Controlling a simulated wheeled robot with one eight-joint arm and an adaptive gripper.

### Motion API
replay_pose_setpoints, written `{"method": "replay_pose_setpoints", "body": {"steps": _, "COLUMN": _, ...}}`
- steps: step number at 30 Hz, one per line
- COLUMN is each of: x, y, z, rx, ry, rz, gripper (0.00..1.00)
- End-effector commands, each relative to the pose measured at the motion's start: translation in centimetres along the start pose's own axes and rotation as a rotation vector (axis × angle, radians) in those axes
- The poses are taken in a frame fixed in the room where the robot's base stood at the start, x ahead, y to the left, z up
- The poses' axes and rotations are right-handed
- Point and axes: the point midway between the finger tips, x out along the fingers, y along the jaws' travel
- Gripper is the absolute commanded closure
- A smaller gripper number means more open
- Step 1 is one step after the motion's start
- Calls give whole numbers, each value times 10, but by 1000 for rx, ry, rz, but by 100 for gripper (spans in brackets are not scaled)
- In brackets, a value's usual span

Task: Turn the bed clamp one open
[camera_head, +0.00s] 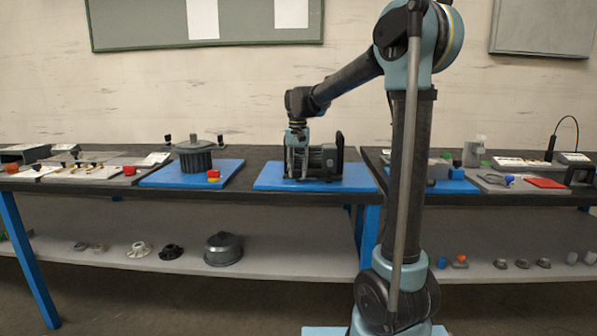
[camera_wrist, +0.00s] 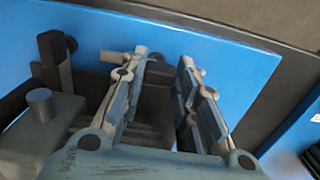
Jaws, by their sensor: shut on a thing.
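My gripper (camera_head: 297,170) points down at the left side of a dark machine (camera_head: 322,158) on a blue mat. In the wrist view my gripper (camera_wrist: 160,72) has its fingers on either side of a dark block-shaped piece (camera_wrist: 155,78), which looks like the bed clamp. It is shut on this piece, whose lower part is partly hidden by the fingers. A second dark upright piece with a round knob (camera_wrist: 56,50) stands to the left, apart from the fingers. How far the clamp is turned cannot be told.
The blue mat (camera_head: 266,182) lies on a dark bench. A grey cylinder (camera_wrist: 40,103) rises near my gripper. Bare mat lies beyond the fingertips.

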Motion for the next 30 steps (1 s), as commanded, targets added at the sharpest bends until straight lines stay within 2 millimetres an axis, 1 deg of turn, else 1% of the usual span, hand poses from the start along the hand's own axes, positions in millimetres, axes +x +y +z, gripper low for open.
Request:
{"method": "replay_pose_setpoints", "body": {"steps": 1, "x": 0, "y": 0, "z": -2, "rx": 1, "ry": 3, "rz": 0, "gripper": 96}}
{"method": "replay_pose_setpoints", "body": {"steps": 2, "x": 0, "y": 0, "z": -2, "rx": 1, "ry": 3, "rz": 0, "gripper": 70}}
{"method": "replay_pose_setpoints", "body": {"steps": 3, "x": 0, "y": 0, "z": -2, "rx": 1, "ry": 3, "rz": 0, "gripper": 61}}
{"method": "replay_pose_setpoints", "body": {"steps": 4, "x": 0, "y": 0, "z": -1, "rx": 1, "ry": 3, "rz": 0, "gripper": 54}}
{"method": "replay_pose_setpoints", "body": {"steps": 5, "x": 0, "y": 0, "z": -1, "rx": 1, "ry": 2, "rz": 0, "gripper": 52}}
{"method": "replay_pose_setpoints", "body": {"steps": 14, "x": 0, "y": 0, "z": 0, "rx": 0, "ry": 1, "rz": 0, "gripper": 52}}
{"method": "replay_pose_setpoints", "body": {"steps": 17, "x": -4, "y": 0, "z": 0, "rx": -1, "ry": 1, "rz": 0, "gripper": 52}}
{"method": "replay_pose_setpoints", "body": {"steps": 19, "x": -9, "y": 0, "z": 0, "rx": -1, "ry": 0, "rz": 0, "gripper": 52}}
{"method": "replay_pose_setpoints", "body": {"steps": 23, "x": -28, "y": 0, "z": 0, "rx": -1, "ry": 0, "rz": 0, "gripper": 52}}
{"method": "replay_pose_setpoints", "body": {"steps": 30, "x": -73, "y": 0, "z": -1, "rx": 0, "ry": 0, "rz": 0, "gripper": 52}}
